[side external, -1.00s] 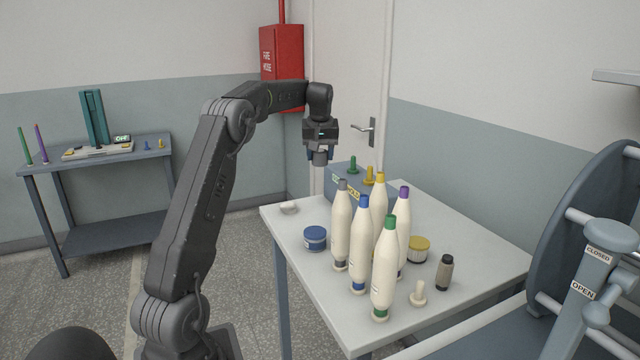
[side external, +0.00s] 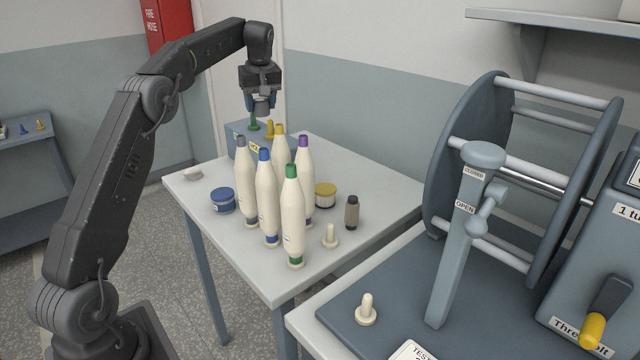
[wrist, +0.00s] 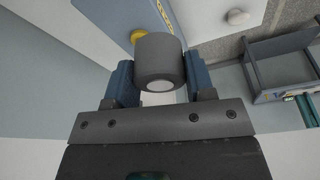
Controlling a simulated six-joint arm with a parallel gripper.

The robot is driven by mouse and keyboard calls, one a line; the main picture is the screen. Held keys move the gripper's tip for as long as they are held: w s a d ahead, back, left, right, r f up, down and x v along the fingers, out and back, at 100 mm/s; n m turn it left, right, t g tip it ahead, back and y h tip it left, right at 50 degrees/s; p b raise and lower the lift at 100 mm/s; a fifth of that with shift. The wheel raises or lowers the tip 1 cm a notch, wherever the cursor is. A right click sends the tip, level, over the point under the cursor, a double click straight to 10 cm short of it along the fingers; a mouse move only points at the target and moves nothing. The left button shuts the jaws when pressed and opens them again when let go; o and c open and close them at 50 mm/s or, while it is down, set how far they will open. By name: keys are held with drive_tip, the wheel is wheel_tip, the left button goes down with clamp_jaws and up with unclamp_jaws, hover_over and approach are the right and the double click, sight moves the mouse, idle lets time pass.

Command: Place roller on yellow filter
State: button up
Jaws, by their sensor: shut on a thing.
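My gripper (side external: 261,104) is shut on the roller, a short dark grey cylinder (wrist: 160,60) with a pale end, in the wrist view. In the side external view it holds the roller above the box with pegs at the table's back. The yellow filter (side external: 325,196), a short round piece with a yellow top and pale label, stands on the table behind the bottles, well to the right of and below my gripper. The wrist view does not clearly show it.
Several white bobbins (side external: 268,205) with coloured tips stand mid-table. A blue round piece (side external: 223,201), a dark grey cylinder (side external: 352,213), a cream peg (side external: 330,236) and a white disc (side external: 193,174) are around them. A green peg (side external: 254,123) rises from the blue-grey box (side external: 240,141).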

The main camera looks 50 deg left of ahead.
drive_tip(key=n, duration=0.2)
hover_over(323, 186)
drive_tip(key=d+x, duration=0.2)
drive_tip(key=x, duration=0.5)
drive_tip(key=shift+y, duration=0.3)
drive_tip(key=f, duration=0.6)
drive_tip(key=shift+s+d+f, duration=0.25)
drive_tip(key=shift+s+d, duration=0.1)
drive_tip(key=shift+s, duration=0.05)
drive_tip(key=shift+f, duration=2.1)
drive_tip(key=shift+f, duration=0.1)
drive_tip(key=o, duration=0.9)
drive_tip(key=shift+w+v, duration=0.1)
drive_tip(key=shift+v, duration=2.95)
drive_tip(key=shift+w+v, duration=0.15)
drive_tip(key=shift+v, duration=2.9)
